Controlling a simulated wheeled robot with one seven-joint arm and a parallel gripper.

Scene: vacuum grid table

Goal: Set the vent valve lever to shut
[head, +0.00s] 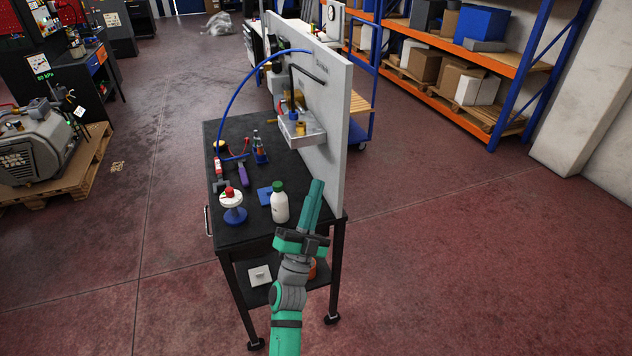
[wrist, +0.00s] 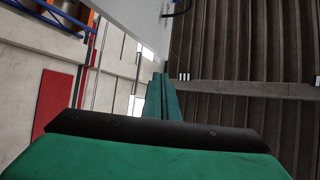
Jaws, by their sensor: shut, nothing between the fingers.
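My gripper (head: 316,188) is teal and shut, with nothing between its fingers. It points up in front of the near edge of the upright white panel (head: 338,120), at the right side of the black table (head: 240,232). In the wrist view its closed fingers (wrist: 164,98) point toward a wall and ribbed roof. A brass-coloured fitting (head: 298,97) sits above a small tray (head: 302,134) on the panel's left face. I cannot tell which part is the vent valve lever; it is small or hidden. My gripper appears apart from these fittings.
A white bottle (head: 280,205) with a green cap stands left of my gripper. A blue hose (head: 236,96) arches from panel to table. The floor to the right is clear.

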